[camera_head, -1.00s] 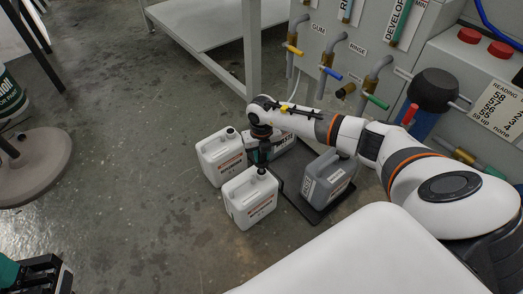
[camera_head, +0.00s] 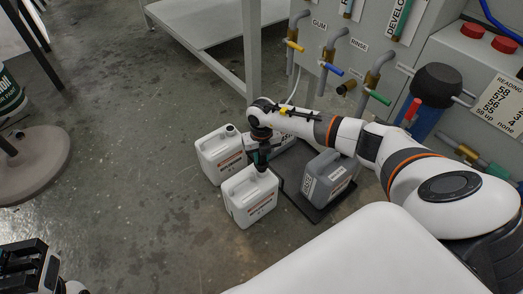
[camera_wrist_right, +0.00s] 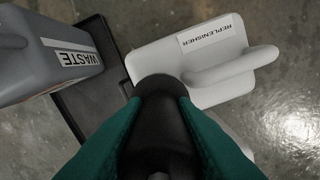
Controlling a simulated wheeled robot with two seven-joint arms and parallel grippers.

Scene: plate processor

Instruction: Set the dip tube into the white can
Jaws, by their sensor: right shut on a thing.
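A white can (camera_head: 252,203) with an orange-marked label stands in front, directly below my right gripper (camera_head: 262,160). Another white can (camera_head: 218,157) stands behind it to the left. In the right wrist view my right gripper (camera_wrist_right: 160,120) has its green fingers shut on a dark rounded piece, the dip tube's head (camera_wrist_right: 162,88). The tube below it is hidden, so I cannot tell whether it is inside the can mouth. A white can labelled REPLENISHER (camera_wrist_right: 205,60) shows beyond the fingers. My left gripper (camera_head: 28,268) shows dark at the lower left corner; its jaw state is unclear.
A grey can (camera_head: 328,178) stands on a black tray (camera_head: 309,208) at the right; a grey WASTE can (camera_wrist_right: 55,55) shows in the wrist view. Behind are the processor's valves (camera_head: 333,70) and a table leg (camera_head: 251,50). A round stool base (camera_head: 35,165) is at left. Floor between is clear.

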